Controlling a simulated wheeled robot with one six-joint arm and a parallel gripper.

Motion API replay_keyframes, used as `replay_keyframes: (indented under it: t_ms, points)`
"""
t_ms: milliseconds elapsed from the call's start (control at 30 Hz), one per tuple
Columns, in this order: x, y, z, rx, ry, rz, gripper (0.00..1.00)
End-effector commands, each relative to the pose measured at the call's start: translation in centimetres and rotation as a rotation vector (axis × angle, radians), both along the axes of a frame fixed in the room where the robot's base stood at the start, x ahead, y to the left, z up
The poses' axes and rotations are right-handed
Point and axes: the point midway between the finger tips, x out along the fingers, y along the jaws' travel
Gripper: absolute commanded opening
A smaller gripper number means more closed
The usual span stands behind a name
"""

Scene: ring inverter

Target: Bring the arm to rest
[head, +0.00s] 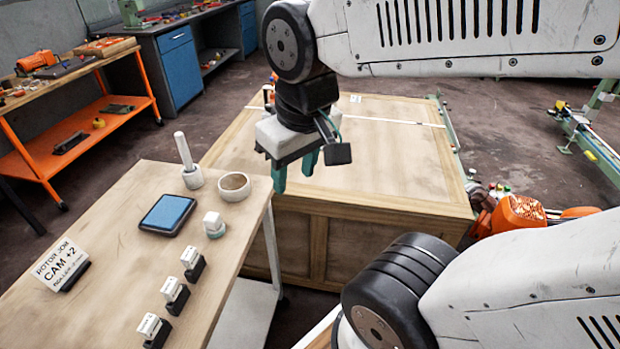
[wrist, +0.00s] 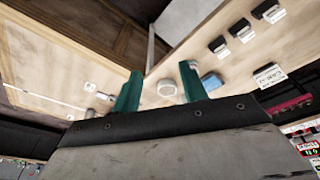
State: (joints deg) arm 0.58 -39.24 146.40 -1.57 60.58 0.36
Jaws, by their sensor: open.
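My gripper (head: 295,172) hangs from my arm in the head view, its two green fingers apart and pointing down. It is above the near left part of a large wooden crate, close to the right edge of the small table. Nothing is between the fingers. In the wrist view the green fingers (wrist: 158,90) also stand apart and empty, with a round white bowl seen beyond them. My arm is bent, with the upper link across the top right of the head view.
The small wooden table (head: 110,215) carries a white bowl (head: 234,187), a blue pad (head: 168,213), a white post (head: 186,160), a white knob (head: 214,224), several black-and-white blocks (head: 175,295) and a sign (head: 62,265). The wooden crate (head: 370,160) stands behind. An orange bench (head: 70,130) is at left.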

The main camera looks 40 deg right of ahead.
Motion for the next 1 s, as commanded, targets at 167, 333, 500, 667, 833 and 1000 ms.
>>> replay_keyframes:
  t_ms: [167, 333, 500, 667, 833, 1000]
  points:
    - [-3.9, 0.6, 0.7, 0.021, 0.089, 0.004, 0.43]
    - [-4.3, 0.6, 0.8, 0.023, 0.101, 0.005, 0.43]
    - [-4.2, 0.6, 0.8, 0.023, 0.100, 0.005, 0.43]
    - [-4.2, 0.6, 0.8, 0.023, 0.100, 0.005, 0.43]
    - [-4.2, 0.6, 0.8, 0.023, 0.100, 0.005, 0.43]
    - [-4.2, 0.6, 0.8, 0.023, 0.100, 0.005, 0.43]
